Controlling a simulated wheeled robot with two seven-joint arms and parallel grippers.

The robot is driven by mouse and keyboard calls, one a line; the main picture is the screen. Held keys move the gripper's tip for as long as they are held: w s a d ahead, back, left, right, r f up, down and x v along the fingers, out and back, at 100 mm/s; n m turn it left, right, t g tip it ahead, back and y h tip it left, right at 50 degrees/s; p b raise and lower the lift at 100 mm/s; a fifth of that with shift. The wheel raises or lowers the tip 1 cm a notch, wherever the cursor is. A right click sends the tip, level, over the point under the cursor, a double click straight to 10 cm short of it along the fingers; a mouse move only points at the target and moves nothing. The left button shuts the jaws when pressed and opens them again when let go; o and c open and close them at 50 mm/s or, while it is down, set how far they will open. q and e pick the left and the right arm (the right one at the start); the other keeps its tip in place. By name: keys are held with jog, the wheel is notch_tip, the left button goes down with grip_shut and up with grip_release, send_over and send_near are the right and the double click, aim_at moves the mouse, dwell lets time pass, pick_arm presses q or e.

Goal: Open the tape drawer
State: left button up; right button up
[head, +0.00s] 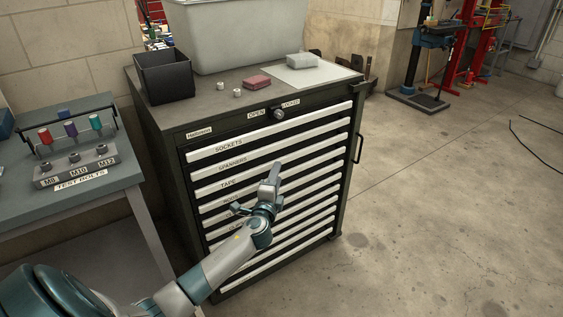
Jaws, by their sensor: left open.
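The dark tool cabinet (182,130) stands in the middle with a stack of drawers, each with a long pale handle strip. The tape drawer (228,183) is third from the top, under the sockets and spanners drawers, and looks closed flush. A round lock knob (279,115) sits above the drawers between the OPEN and LOCKED labels; its setting is too small to read. My left gripper (257,187) is open and empty in front of the drawer fronts, covering part of the tape drawer and those below. Contact with a handle cannot be told. My right gripper is out of view.
On the cabinet top are a black bin (165,77), a large grey tub (215,40), a red block (257,82) and a grey block (302,60). A bench (110,182) with a test bolts rack (75,165) stands left.

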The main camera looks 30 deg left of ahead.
pick_arm(q)
jog(key=x, duration=0.7)
jog(key=shift+w+a+b, duration=0.15)
jog(key=shift+w+b, duration=0.2)
jog(key=shift+w, duration=0.05)
jog(key=shift+w+a, duration=0.2)
jog(key=shift+w, duration=0.25)
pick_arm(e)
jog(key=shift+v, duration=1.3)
pick_arm(q)
jog(key=shift+c, duration=0.3)
grip_shut()
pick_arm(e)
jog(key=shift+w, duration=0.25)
